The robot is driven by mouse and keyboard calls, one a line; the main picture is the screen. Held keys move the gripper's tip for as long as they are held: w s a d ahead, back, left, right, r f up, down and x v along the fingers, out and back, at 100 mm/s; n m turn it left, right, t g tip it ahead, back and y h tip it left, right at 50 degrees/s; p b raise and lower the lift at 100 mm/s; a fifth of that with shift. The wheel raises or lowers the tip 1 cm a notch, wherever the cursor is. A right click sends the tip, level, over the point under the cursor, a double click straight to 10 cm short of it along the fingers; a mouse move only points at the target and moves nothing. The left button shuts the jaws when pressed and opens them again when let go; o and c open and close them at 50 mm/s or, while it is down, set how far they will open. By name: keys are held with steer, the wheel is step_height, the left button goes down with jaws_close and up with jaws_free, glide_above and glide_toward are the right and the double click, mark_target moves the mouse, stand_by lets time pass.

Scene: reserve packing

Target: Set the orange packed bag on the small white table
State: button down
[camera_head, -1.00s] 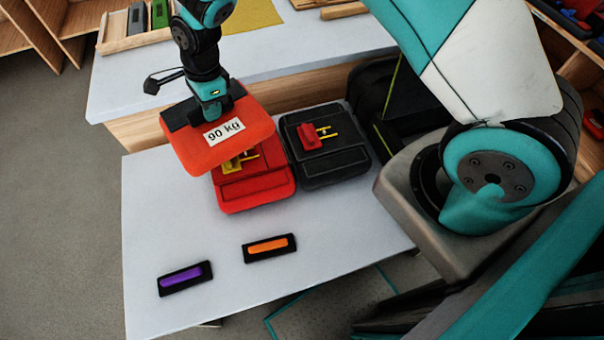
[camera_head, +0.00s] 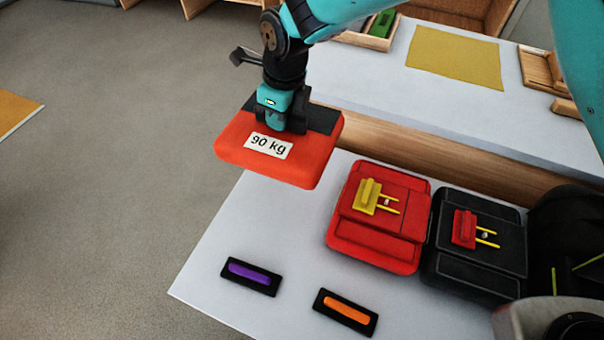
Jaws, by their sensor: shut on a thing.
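The orange packed bag (camera_head: 235,150), with a dark top flap and a "90 kg" label, hangs level in my gripper (camera_head: 283,120). My gripper is shut on the bag's dark top part; the fingertips are partly hidden there. The bag is in the air, seen against the grey floor and the back left edge of a white table (camera_head: 240,225). Its height above the table is hard to tell. I cannot tell whether this table is the small white one.
A red case (camera_head: 375,235) with a yellow piece and a black case (camera_head: 475,255) with a red piece stand on the table. A purple bar (camera_head: 250,275) and an orange bar (camera_head: 346,311) lie in front. A white counter (camera_head: 400,95) with a yellow mat (camera_head: 455,62) stands behind.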

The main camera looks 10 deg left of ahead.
step_height(320, 180, down, 18)
steer(key=p, duration=0.3)
steer(key=shift+f+p, duration=0.25)
steer(key=shift+p, duration=0.1)
steer(key=shift+f, duration=0.2)
steer(key=c, duration=1)
jaws_free()
steer(key=shift+d, duration=0.1)
steer(key=shift+c, duration=0.2)
